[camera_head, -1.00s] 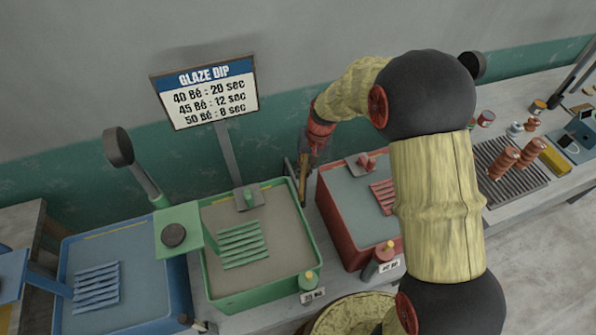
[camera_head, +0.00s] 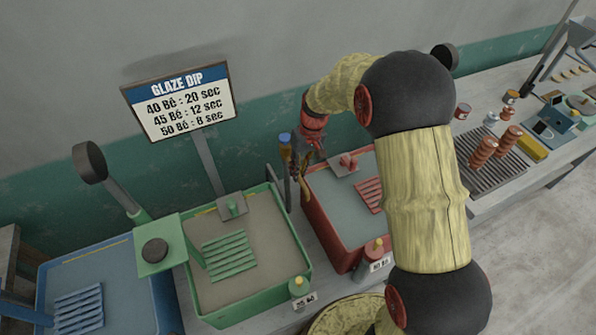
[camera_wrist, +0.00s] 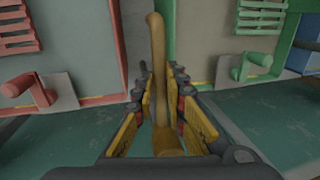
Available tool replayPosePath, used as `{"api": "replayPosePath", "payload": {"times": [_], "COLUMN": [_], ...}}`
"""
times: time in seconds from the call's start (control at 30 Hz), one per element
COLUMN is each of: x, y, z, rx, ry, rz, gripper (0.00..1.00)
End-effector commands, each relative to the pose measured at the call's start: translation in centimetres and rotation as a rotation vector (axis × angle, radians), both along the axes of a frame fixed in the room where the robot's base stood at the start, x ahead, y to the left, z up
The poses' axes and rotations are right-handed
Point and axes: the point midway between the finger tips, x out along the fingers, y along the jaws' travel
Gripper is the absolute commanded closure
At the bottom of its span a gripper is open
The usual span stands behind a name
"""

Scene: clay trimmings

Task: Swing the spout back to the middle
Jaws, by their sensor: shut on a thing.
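The spout is a brass-coloured rod (camera_wrist: 157,62) running between my jaws in the wrist view, its far end over the strip where the red and green tubs meet. My gripper (camera_wrist: 160,85) is shut on it, with a finger on each side. In the head view my gripper (camera_head: 303,168) reaches down behind the tubs, by the left back corner of the red tub (camera_head: 318,215). The spout is mostly hidden by my fingers there. The green tub (camera_head: 300,250) stands just left of it.
A blue tub (camera_head: 160,285) stands further left. A glaze dip sign (camera_head: 180,100) rises behind the green tub. A blue-capped post (camera_head: 285,140) stands close left of my gripper. Bottles stand at the tubs' front corners. A grey rack (camera_head: 485,180) lies to the right.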

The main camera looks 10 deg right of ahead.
Motion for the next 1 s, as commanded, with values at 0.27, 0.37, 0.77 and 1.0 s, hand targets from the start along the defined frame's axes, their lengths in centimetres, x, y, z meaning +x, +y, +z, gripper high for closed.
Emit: {"api": "replayPosePath", "payload": {"times": [0.27,0.37,0.77,1.0], "x": [0.1,0.1,0.0,0.2], "y": [0.0,0.0,0.0,-0.3], "z": [0.1,0.1,0.0,1.6], "rx": [0.0,0.0,0.0,0.0], "ry": [-0.002,-0.002,-0.001,-0.005], "rz": [-0.002,-0.002,-0.002,-0.003], "gripper": [0.84,0.78,0.69,0.69]}}
